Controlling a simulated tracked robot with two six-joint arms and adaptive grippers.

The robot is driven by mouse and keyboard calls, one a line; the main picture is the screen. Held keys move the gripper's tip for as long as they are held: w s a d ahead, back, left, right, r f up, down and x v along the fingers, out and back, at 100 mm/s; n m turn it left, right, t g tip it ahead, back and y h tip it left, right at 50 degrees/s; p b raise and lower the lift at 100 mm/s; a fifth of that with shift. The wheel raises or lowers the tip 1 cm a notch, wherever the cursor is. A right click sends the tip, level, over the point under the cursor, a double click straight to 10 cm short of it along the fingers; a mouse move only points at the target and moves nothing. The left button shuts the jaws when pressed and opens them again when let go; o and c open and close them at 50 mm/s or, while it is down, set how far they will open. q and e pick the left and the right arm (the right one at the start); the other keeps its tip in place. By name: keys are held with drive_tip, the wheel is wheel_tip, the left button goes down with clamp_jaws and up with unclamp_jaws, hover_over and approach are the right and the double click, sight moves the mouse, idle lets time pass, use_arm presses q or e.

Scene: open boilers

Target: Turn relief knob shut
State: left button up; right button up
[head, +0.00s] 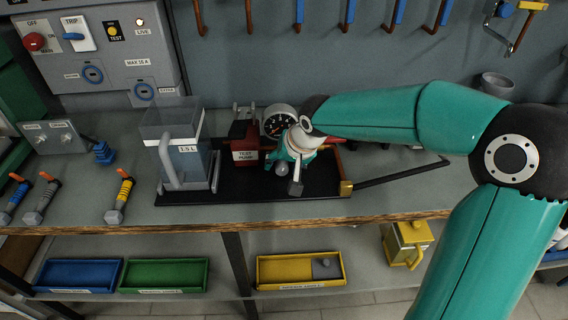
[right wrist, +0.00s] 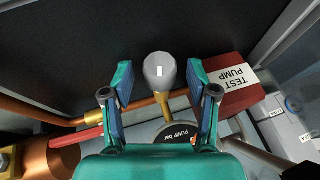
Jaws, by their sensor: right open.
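The relief knob (right wrist: 160,72) is a pale grey round knob on a brass stem, seen in the right wrist view. It lies between the two fingers of my right gripper (right wrist: 160,82), with a gap on each side. In the head view my right gripper (head: 285,172) points down over the test pump, just in front of its gauge. The test pump (head: 245,155) has a red body with a white label. Its round pressure gauge (head: 278,122) is partly covered by my gripper in the wrist view. My left gripper is not in view.
A clear water tank (head: 187,165) stands left of the pump on the black tray (head: 235,198). The pump's black lever (head: 400,174) reaches out to the right. Several hand tools lie at the bench's left. Blue, green and yellow trays sit on the shelf below.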

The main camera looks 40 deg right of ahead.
clamp_jaws()
drive_tip(key=shift+w+a+f+n+g+h+b, duration=0.15)
drive_tip(key=shift+g+h+b, duration=0.1)
drive_tip(key=shift+h+b, duration=0.2)
drive_tip(key=shift+a+n+g+h+b, duration=0.15)
drive_tip(key=shift+g+h+b, duration=0.15)
drive_tip(key=shift+b, duration=0.2)
drive_tip(key=shift+g+h, duration=0.35)
drive_tip(key=shift+h, duration=0.2)
drive_tip(key=shift+d, duration=0.1)
unclamp_jaws()
drive_tip(key=shift+r, duration=0.2)
drive_tip(key=shift+r, duration=0.1)
